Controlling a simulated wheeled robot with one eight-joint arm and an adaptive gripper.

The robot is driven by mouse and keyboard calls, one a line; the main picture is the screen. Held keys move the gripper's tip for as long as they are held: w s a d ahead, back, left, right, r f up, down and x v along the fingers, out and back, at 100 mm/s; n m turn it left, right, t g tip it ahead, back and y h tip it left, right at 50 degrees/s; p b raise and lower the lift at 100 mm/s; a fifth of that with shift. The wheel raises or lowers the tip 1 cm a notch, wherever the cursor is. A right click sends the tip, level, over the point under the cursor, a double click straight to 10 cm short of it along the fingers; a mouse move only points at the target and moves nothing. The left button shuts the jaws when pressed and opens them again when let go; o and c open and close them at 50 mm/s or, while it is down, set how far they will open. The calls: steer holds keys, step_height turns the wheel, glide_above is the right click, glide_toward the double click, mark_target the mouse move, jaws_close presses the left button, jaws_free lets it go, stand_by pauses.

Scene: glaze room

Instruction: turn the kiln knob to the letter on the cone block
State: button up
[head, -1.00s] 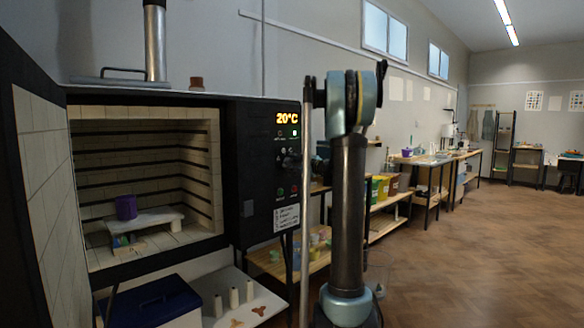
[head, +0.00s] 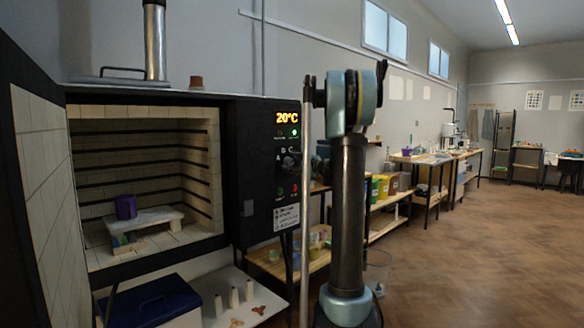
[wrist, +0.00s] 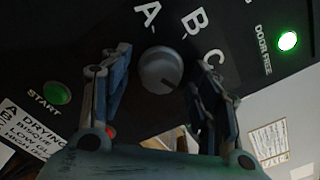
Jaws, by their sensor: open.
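The round grey kiln knob (wrist: 160,70) sits on the black control panel in the wrist view, with white letters A, B and C around its upper and right side. A dark mark on its face points toward the lower right of that view. My gripper (wrist: 163,62) is open, with one finger on each side of the knob; I cannot tell whether they touch it. In the head view the knob (head: 288,162) is small on the panel. A small coloured block (head: 121,241), possibly the cone block, is under the kiln shelf. No letter is readable on it.
The kiln door (head: 40,150) stands open at the left. A purple pot (head: 126,206) is on the kiln shelf (head: 160,216). A green DOOR FREE light (wrist: 287,41) and START button (wrist: 57,93) flank the knob. The floor at right is clear.

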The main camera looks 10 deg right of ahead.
steer(key=v, duration=1.1)
steer(key=shift+s+d, duration=0.25)
